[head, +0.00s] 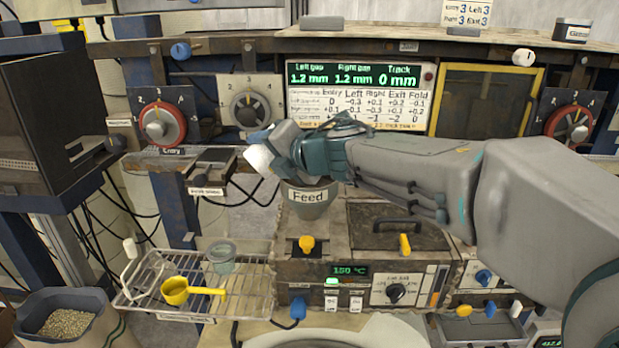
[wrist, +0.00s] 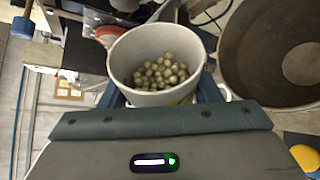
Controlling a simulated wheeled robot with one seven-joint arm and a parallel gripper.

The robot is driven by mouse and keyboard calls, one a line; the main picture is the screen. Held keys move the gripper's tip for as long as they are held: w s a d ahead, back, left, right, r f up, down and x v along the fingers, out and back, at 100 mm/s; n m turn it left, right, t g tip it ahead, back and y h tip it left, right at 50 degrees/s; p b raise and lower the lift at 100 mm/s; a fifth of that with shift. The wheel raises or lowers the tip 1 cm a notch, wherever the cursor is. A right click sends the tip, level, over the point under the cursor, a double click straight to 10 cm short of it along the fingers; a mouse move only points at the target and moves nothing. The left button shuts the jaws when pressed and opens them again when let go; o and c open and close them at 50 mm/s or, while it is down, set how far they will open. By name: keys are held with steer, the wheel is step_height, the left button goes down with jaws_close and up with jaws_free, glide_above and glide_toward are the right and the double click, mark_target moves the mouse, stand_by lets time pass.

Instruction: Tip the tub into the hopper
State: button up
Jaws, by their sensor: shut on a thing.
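My gripper (head: 272,146) is shut on a pale tub (head: 258,158) above and a little left of the hopper. In the wrist view, the tub (wrist: 157,98) sits between the fingers, with several round greenish-brown pellets (wrist: 160,72) in its bottom. In the head view the tub looks somewhat tilted, and my gripper hides much of it. The grey hopper (head: 308,206), labelled Feed, stands just below my gripper, which covers part of its mouth. In the wrist view the wide, brown-lined hopper mouth (wrist: 283,50) is to the right of the tub, apart from it.
A wire rack (head: 245,290) at lower left holds a yellow scoop (head: 180,291) and a clear cup (head: 222,257). A bin of pellets (head: 66,322) stands at the far lower left. Dials (head: 250,106) and a display panel (head: 360,76) are close behind my gripper.

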steer(key=shift+f+m+y+b, duration=0.4)
steer(key=shift+f+m+b, duration=0.2)
steer(key=shift+b, duration=0.4)
steer(key=shift+w+d+r, duration=0.1)
steer(key=shift+r, duration=0.3)
steer(key=shift+m, duration=0.3)
steer(key=shift+d+r+m+y, duration=0.1)
steer(key=shift+r+m+y, duration=0.1)
steer(key=shift+m+y, duration=0.15)
steer(key=shift+w+d+r+m+y+b, duration=0.35)
steer(key=shift+w+d+m+y+b, duration=0.15)
steer(key=shift+d+m+b, duration=0.25)
steer(key=shift+w+d+f+m+y+b, duration=0.1)
steer(key=shift+d+f+m+y+b, duration=0.2)
steer(key=shift+f+m+b, duration=0.2)
steer(key=shift+w+d+r+m+t+y, duration=0.2)
steer(key=shift+d+r+m+y, duration=0.2)
steer(key=shift+m, duration=0.65)
steer(key=shift+w+d+r+m+t+y, duration=0.2)
steer(key=shift+d+r+m+y, duration=0.15)
steer(key=shift+m, duration=0.7)
stand_by(2.3)
